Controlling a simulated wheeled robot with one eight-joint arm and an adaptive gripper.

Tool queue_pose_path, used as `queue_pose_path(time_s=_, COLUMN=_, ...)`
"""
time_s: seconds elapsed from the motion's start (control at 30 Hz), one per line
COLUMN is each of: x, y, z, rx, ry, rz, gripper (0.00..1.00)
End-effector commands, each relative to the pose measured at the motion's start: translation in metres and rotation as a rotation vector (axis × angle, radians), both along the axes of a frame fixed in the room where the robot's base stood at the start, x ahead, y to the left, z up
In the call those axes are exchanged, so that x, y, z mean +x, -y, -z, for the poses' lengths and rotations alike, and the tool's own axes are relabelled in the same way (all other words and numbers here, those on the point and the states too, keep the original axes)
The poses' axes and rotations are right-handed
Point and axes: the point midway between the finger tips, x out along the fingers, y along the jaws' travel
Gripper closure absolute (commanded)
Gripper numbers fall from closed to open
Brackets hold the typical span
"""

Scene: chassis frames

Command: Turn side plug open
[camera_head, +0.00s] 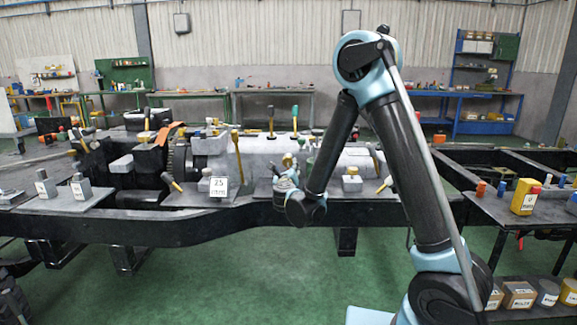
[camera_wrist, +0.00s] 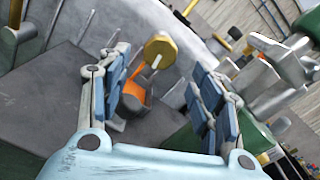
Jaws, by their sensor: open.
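My gripper (camera_wrist: 160,64) is open, with its two blue-padded fingers apart and nothing held between them. Between the fingertips in the wrist view is a round yellow knob (camera_wrist: 159,47) with a pale bar across its lower edge. Just below it is a grey fitting with an orange face (camera_wrist: 134,94). I cannot tell for sure which of these is the side plug. Neither is clearly touched by a finger. In the head view my gripper (camera_head: 286,180) is at the front side of the grey engine and gearbox body (camera_head: 262,155), partly hidden by my arm.
The body rests on a dark chassis frame (camera_head: 180,232). A card marked 25 (camera_head: 219,187) stands left of my gripper. Green-handled grey parts (camera_wrist: 285,75) lie close to the right finger. A side shelf at right holds a yellow box (camera_head: 524,197). Green floor in front is open.

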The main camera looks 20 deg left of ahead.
Motion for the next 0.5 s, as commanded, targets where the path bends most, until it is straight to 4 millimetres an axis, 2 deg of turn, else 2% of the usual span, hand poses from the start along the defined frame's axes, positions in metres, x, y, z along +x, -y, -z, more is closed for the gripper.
queue_pose_path(time_s=0.1, x=0.022, y=-0.004, z=0.000, rx=0.000, ry=0.000, rz=0.002, gripper=0.41)
queue_pose_path(time_s=0.3, x=0.052, y=-0.012, z=0.000, rx=0.000, ry=0.000, rz=0.002, gripper=0.41)
queue_pose_path(time_s=0.5, x=0.070, y=-0.017, z=0.000, rx=0.000, ry=0.000, rz=0.000, gripper=0.41)
